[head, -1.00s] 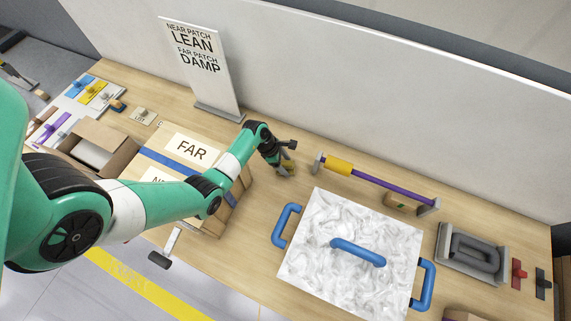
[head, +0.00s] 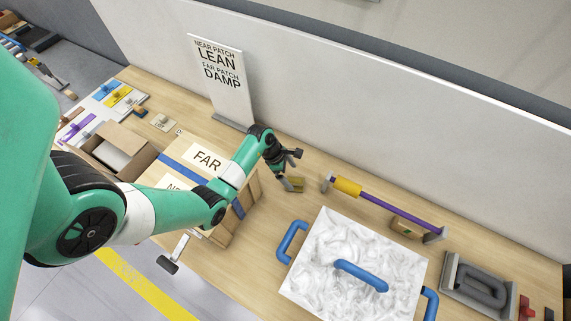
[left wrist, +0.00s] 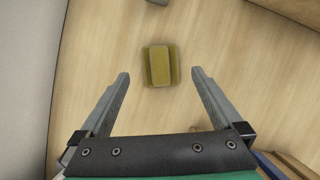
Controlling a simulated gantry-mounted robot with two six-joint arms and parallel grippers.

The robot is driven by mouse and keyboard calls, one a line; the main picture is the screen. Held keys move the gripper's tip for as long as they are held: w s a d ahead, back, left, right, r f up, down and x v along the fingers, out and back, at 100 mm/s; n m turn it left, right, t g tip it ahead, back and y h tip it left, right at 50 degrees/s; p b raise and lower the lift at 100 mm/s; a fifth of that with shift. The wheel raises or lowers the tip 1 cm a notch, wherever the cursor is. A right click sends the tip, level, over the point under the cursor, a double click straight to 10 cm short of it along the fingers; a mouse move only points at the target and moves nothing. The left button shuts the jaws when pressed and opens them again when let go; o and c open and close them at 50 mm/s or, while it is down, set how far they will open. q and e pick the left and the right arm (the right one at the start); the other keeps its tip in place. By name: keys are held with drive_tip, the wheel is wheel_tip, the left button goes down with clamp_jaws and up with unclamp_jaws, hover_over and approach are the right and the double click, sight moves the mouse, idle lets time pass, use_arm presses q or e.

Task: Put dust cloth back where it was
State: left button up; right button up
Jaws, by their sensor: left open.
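A small olive-yellow piece with a raised middle, which looks like the dust cloth (head: 297,184), lies on the wooden bench. It also shows in the left wrist view (left wrist: 160,66), ahead of and between the fingertips in the picture. My left gripper (head: 291,170) is open, with its fingers spread and nothing held between them. In the left wrist view, the open gripper (left wrist: 160,74) has bare wood between its fingers. The head view does not clearly show whether a finger touches the cloth. My right gripper is not in view.
A wooden crate marked FAR (head: 207,160) stands left of the gripper, under my arm. A sign (head: 222,85) stands behind. A purple bar with a yellow sleeve (head: 347,187) and a white marbled panel with blue handles (head: 350,240) lie to the right.

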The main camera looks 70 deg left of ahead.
use_arm(q)
drive_tip(key=p+v, duration=0.1)
drive_tip(key=v, duration=0.5)
drive_tip(key=shift+r, duration=0.2)
